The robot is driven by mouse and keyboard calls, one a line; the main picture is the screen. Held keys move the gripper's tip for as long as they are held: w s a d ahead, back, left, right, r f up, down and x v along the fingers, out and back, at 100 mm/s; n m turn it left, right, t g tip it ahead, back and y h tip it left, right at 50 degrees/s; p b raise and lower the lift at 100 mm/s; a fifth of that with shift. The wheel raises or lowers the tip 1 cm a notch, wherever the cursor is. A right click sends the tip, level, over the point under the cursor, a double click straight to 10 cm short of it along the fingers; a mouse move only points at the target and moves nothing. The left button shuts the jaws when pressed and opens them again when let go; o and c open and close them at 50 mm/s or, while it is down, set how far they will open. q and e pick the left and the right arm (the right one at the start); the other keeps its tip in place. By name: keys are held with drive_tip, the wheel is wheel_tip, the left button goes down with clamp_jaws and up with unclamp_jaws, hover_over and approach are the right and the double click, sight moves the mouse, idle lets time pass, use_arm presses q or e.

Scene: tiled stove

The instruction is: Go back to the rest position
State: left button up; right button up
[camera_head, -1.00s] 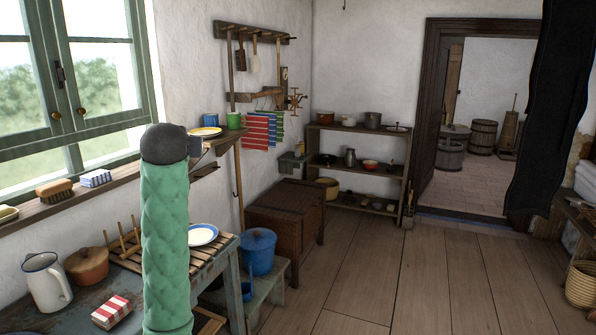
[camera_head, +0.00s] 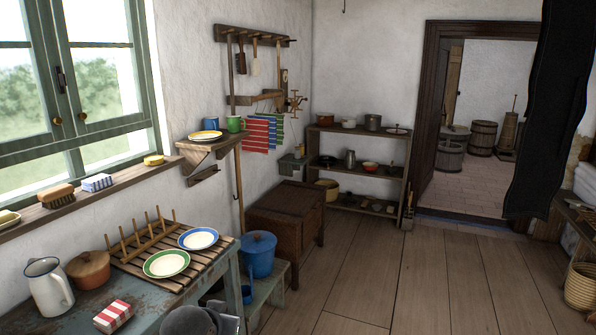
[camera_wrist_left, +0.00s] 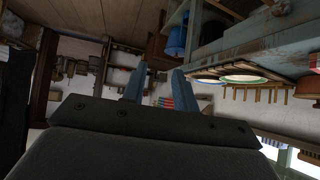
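My left gripper (camera_wrist_left: 159,72) shows in the left wrist view with its two fingers apart and nothing between them. In the head view only a dark rounded part of my left arm shows at the bottom edge, in front of the table; the fingers are not visible there. My right gripper is in neither view. The wrist view is turned over, with the table (camera_wrist_left: 225,45) at upper right, apart from the fingers.
A worn blue table (camera_head: 60,318) stands at lower left with a slatted rack (camera_head: 128,262), a green-rimmed plate (camera_head: 166,264), a blue-rimmed plate (camera_head: 198,239), a white jug (camera_head: 48,287) and a brown pot (camera_head: 88,268). A blue pot (camera_head: 259,253) stands beside it. The floor (camera_head: 370,280) is clear.

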use_arm(q)
drive_tip(key=s+d+f+g, duration=0.1)
drive_tip(key=s+f+g, duration=0.2)
drive_tip(key=s+f, duration=0.9)
drive_tip(key=s+d+f+g+p, duration=0.1)
drive_tip(key=s+f+g, duration=0.3)
drive_tip(key=s+f, duration=0.8)
drive_tip(key=s, duration=0.7)
drive_tip(key=shift+s+d+f, duration=0.2)
drive_tip(key=shift+s+f, duration=0.2)
drive_tip(key=shift+p, duration=0.3)
